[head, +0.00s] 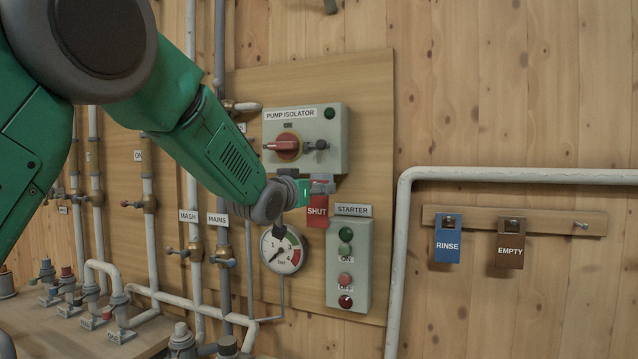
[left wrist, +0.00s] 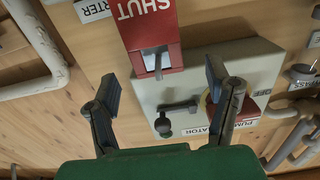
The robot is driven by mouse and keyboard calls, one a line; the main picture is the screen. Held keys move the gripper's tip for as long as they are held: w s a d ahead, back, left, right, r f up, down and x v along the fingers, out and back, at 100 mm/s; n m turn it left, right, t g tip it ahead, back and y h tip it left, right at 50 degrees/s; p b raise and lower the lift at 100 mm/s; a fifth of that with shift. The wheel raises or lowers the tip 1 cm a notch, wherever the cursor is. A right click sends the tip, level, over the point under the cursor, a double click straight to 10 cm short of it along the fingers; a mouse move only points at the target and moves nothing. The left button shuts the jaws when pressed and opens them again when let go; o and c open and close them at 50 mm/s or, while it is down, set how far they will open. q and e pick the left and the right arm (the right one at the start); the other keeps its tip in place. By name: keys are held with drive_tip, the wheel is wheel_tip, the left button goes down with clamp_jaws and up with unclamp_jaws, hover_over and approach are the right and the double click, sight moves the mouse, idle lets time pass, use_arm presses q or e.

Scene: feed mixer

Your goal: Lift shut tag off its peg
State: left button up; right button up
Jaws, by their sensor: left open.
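The red SHUT tag (head: 317,212) hangs just below the pump isolator box in the head view. In the left wrist view the tag (left wrist: 147,25) is at the top, with a metal peg or loop at its near end. My left gripper (head: 318,187) is at the tag's upper end in the head view. In the left wrist view its two dark fingers (left wrist: 162,85) are spread wide, with the tag ahead of the gap and nothing held. I cannot tell whether a finger touches the tag. My right gripper is not in view.
The pump isolator box (head: 335,148) with a red handle is above the tag. The starter box (head: 349,265) is below right, a gauge (head: 282,249) below left. A wooden rack (head: 570,221) holds a blue RINSE tag (head: 447,240), a brown EMPTY tag (head: 510,250) and a bare peg (head: 582,226).

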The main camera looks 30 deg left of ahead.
sight(318, 180)
use_arm(q)
drive_tip(key=w, duration=0.1)
drive_tip(key=w+a, duration=0.1)
drive_tip(key=w, duration=0.1)
drive_tip(key=shift+w+a+f+p, duration=0.1)
drive_tip(key=shift+w+p, duration=0.05)
drive_tip(key=shift+p, duration=0.15)
drive_tip(key=shift+w+d, duration=0.25)
drive_tip(key=shift+d, duration=0.35)
drive_tip(key=shift+d+r, duration=0.2)
drive_tip(key=shift+d, duration=0.4)
drive_tip(key=shift+c, duration=1.2)
drive_tip(key=c, duration=0.7)
drive_tip(key=shift+a, duration=0.4)
drive_tip(key=c, duration=0.3)
drive_tip(key=shift+s+a+f, duration=0.1)
drive_tip(key=shift+a, duration=0.45)
drive_tip(key=shift+d+r+p, duration=0.55)
drive_tip(key=shift+d+r, duration=0.05)
drive_tip(key=shift+r, duration=0.2)
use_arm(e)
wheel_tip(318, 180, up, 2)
use_arm(q)
drive_tip(key=shift+a, duration=0.15)
